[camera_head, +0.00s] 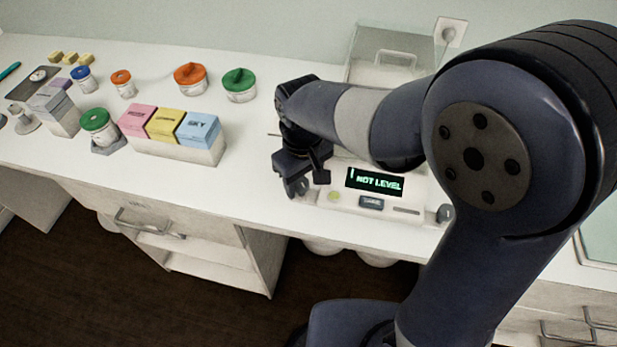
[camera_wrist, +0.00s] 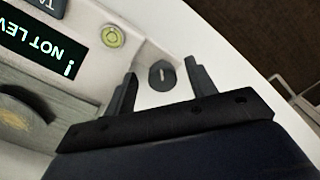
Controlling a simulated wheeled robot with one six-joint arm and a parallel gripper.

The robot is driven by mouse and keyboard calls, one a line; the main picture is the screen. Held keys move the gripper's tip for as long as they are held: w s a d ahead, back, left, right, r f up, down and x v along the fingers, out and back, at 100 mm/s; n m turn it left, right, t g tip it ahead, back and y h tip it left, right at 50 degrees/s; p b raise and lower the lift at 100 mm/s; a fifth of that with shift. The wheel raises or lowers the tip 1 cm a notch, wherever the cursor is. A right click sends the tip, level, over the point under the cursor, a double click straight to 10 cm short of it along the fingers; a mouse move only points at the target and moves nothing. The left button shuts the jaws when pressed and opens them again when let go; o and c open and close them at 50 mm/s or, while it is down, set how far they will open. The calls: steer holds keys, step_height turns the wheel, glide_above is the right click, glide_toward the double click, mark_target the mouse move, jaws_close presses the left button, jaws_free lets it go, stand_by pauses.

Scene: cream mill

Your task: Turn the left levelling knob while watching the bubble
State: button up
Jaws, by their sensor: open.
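The white balance (camera_head: 407,197) stands on the counter, and its dark display (camera_head: 375,181) reads "! NOT LEVEL". The left levelling knob (camera_wrist: 161,75) is a dark round knob with a pale line on its top. My gripper (camera_wrist: 164,86) is open, with one finger on each side of the knob and gaps showing. In the head view my gripper (camera_head: 297,189) is at the balance's front left corner and hides most of that knob. The yellow-green bubble level (camera_wrist: 111,36) is near the knob; it also shows in the head view (camera_head: 333,196). The bubble's exact position is too small to tell.
The right levelling knob (camera_head: 445,213) is at the balance's other front corner. A clear draught shield (camera_head: 380,58) is behind my arm. Labelled boxes (camera_head: 175,148) and lidded jars (camera_head: 239,85) stand to the left. The counter between them and my gripper is clear.

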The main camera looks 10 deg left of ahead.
steer(key=shift+w+a+f, duration=0.25)
steer(key=shift+w+a, duration=0.1)
steer(key=shift+a, duration=0.05)
steer(key=shift+d, duration=0.1)
steer(key=shift+c, duration=0.5)
steer(key=c, duration=0.9)
steer(key=shift+n, duration=3.2)
